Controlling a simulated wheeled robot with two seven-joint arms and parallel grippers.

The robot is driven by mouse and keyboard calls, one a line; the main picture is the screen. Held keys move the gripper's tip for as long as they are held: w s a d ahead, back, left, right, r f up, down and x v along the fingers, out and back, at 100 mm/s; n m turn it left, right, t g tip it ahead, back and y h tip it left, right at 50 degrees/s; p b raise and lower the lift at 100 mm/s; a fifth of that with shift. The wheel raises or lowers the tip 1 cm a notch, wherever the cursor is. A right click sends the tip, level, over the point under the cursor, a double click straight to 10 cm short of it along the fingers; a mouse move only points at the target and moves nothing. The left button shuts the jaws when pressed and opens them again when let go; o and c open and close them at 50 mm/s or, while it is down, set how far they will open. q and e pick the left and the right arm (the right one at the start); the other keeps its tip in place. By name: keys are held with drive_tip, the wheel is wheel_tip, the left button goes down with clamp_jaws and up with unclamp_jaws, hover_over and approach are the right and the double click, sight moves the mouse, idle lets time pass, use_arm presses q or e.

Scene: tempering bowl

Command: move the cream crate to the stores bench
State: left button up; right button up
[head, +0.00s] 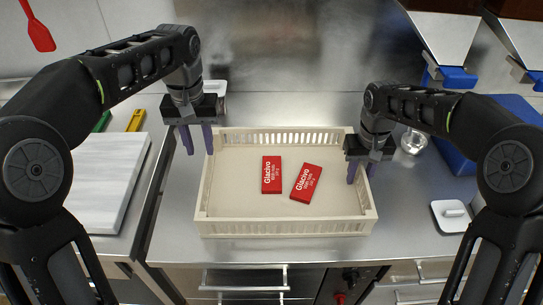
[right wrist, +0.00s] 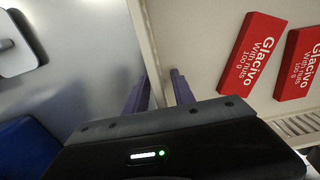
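The cream crate (head: 285,228) stands on a steel bench top, with slotted end walls and two red Glacivo boxes lying inside: the left box (head: 271,175) and the tilted right box (head: 306,183). My left gripper (head: 198,145) is open at the crate's left wall, near its far corner, with its fingers apart; I cannot tell whether the wall lies between them. My right gripper (head: 362,172) is open at the right wall. In the right wrist view its fingers (right wrist: 160,95) sit either side of the crate wall (right wrist: 146,45), with gaps visible.
A white board (head: 108,180) lies on the left, with green and yellow-handled items (head: 136,120) behind it. Drawers (head: 245,278) are below the front edge.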

drive_tip(key=shift+r, duration=0.1)
wheel_tip(320, 180, up, 12)
drive_tip(key=shift+f, duration=0.1)
idle(0.6)
idle(0.4)
